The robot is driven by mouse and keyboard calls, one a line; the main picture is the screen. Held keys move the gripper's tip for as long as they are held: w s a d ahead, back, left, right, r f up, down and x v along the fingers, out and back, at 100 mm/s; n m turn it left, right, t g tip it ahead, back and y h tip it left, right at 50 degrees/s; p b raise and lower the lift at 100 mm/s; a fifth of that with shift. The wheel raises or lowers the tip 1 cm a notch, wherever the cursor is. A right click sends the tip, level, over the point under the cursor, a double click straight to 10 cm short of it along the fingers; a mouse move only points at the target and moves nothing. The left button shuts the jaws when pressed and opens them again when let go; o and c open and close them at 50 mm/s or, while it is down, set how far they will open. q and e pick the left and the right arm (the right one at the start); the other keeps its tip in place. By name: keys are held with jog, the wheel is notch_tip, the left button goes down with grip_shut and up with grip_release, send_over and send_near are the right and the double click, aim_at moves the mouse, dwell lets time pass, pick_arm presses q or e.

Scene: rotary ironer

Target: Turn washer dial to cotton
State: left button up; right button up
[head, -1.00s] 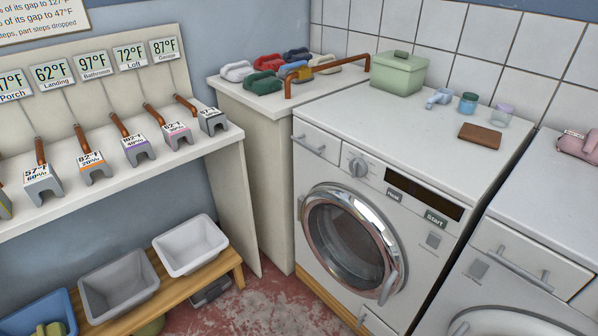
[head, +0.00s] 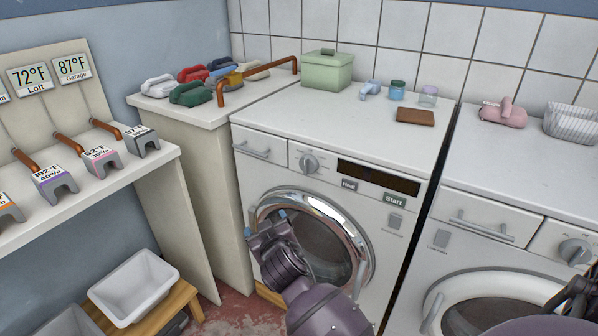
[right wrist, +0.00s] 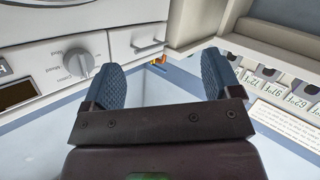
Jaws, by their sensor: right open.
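The washer dial (head: 309,163) is a round grey knob on the white washer's front panel, between a drawer and a dark display. It also shows upside down in the right wrist view (right wrist: 78,64), left of my fingers, with small labels around it. Its exact setting is too small to tell. My right gripper (head: 266,222) is in front of the washer, below and left of the dial in the head view. Its blue fingers are apart and empty in the right wrist view (right wrist: 160,72), not touching the dial. My left gripper is not in view.
The washer door (head: 318,240) is shut, partly hidden behind my right arm. A drawer handle (head: 252,151) sticks out left of the dial. The Start button (head: 395,201) is lower right. A second machine (head: 500,190) stands at right; a sensor shelf (head: 130,165) is at left.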

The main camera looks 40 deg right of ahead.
aim_at(305, 168)
jog(key=w+d+r+m+g+h+b, duration=0.1)
jog(key=w+d+r+m+g+h, duration=0.15)
jog(key=w+m+h, duration=0.2)
jog(key=d+r+m+g+h, duration=0.1)
jog(key=d+m+h, duration=0.1)
jog(key=d+m, duration=0.1)
jog(key=w+d+r+m+g+h, duration=0.1)
jog(key=d+m+g+h, duration=0.1)
jog(key=d, duration=0.3)
jog(key=w+d+r+m+g+h+b, duration=0.1)
jog(key=d+r+m+g+h, duration=0.1)
jog(key=d+m+h, duration=0.1)
jog(key=shift+w+d+r+m, duration=0.15)
jog(key=shift+d+m, duration=0.3)
jog(key=shift+d, duration=0.55)
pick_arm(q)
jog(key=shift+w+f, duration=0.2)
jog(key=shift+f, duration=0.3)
pick_arm(e)
jog(key=shift+w+d, duration=0.2)
jog(key=shift+d, duration=0.3)
jog(key=shift+c, duration=0.3)
